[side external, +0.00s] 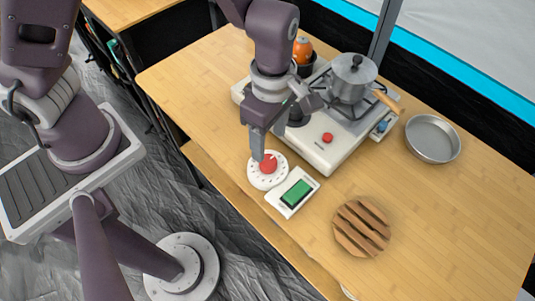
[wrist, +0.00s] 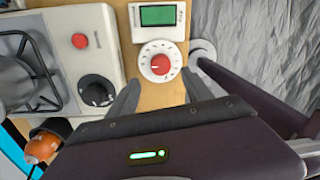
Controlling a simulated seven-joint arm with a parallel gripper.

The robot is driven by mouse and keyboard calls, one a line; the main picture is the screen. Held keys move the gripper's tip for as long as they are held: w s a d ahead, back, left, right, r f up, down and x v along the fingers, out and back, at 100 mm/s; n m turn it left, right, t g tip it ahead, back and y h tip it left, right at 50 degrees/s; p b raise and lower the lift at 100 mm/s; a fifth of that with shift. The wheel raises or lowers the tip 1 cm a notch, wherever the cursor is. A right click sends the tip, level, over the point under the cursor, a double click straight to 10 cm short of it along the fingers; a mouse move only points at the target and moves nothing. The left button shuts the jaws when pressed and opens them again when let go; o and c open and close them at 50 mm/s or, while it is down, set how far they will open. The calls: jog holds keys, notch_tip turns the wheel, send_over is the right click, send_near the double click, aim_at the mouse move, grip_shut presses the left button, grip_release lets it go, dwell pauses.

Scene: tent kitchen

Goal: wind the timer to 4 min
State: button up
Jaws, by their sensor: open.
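The timer (side external: 254,178) is a white round dial with marks around its edge and a red knob (side external: 268,164) in the middle. It lies flat on the wooden table, and it also shows in the wrist view (wrist: 146,49) with its red knob (wrist: 160,64). My gripper (side external: 258,150) is just above the timer, pointing down. In the wrist view its two fingers (wrist: 160,88) are spread apart and empty, one on each side below the dial. I cannot tell whether a finger touches the timer. The dial's numbers are too small to read.
A white device with a green screen (side external: 296,193) lies beside the timer. A white stove (side external: 325,155) with a grey pot (side external: 354,74) stands behind. A slatted wooden trivet (side external: 361,229) and a metal pan (side external: 432,138) are to the right. The table's front edge is close to the timer.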

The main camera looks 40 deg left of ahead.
aim_at(268, 159)
jog(key=f, duration=0.6)
jog(key=shift+s+f, duration=0.2)
jog(key=shift+f, duration=0.2)
grip_shut()
